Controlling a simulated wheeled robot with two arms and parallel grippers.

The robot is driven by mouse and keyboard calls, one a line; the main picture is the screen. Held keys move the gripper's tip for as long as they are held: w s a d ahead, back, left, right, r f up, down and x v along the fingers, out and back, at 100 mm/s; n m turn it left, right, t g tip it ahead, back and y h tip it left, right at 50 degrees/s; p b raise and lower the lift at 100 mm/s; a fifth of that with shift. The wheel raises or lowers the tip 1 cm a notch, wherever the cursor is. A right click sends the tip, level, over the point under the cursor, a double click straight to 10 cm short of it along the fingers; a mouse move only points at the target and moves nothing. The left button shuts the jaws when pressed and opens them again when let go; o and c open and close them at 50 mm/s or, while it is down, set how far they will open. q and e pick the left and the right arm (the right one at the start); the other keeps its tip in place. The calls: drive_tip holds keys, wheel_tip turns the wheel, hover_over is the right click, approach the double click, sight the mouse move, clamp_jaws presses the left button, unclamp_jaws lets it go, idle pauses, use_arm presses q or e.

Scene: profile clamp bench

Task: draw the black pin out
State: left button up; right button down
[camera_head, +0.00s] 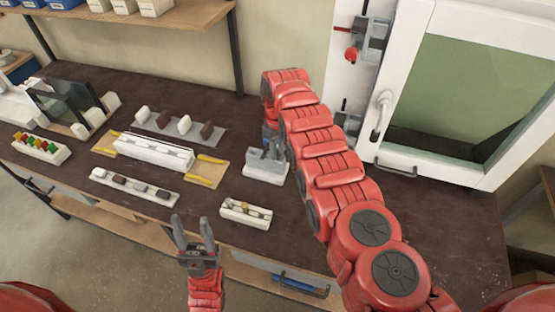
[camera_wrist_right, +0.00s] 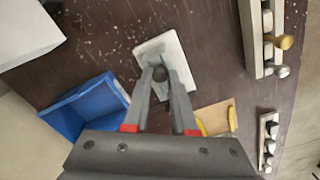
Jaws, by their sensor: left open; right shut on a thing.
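A white block (camera_head: 262,177) stands on the bench right of the tan tray. In the right wrist view the white block (camera_wrist_right: 178,52) lies beneath my right gripper (camera_wrist_right: 160,84). The right gripper's fingers are shut on a dark round-headed thing, the black pin (camera_wrist_right: 160,73), over the block. How far the pin sits in the block is hidden. My right arm hangs over the block from the right and hides part of it in the head view. My left gripper (camera_head: 193,234) is open and empty at the bench's front edge, apart from anything.
A small block with gold parts (camera_head: 258,215) stands in front of the white block. The tan tray (camera_head: 211,158) with yellow bars is to the left. A blue bin (camera_wrist_right: 72,116) is near the right gripper. A white cabinet (camera_head: 413,175) stands at the back right.

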drive_tip(key=shift+r+p, duration=0.7)
drive_tip(key=shift+r, duration=0.15)
drive_tip(key=shift+r+p, duration=1.2)
drive_tip(key=shift+r, duration=0.35)
drive_tip(key=shift+r+p, duration=0.55)
drive_tip(key=shift+r, duration=0.45)
wheel_tip(320, 180, up, 3)
drive_tip(key=shift+f, duration=0.1)
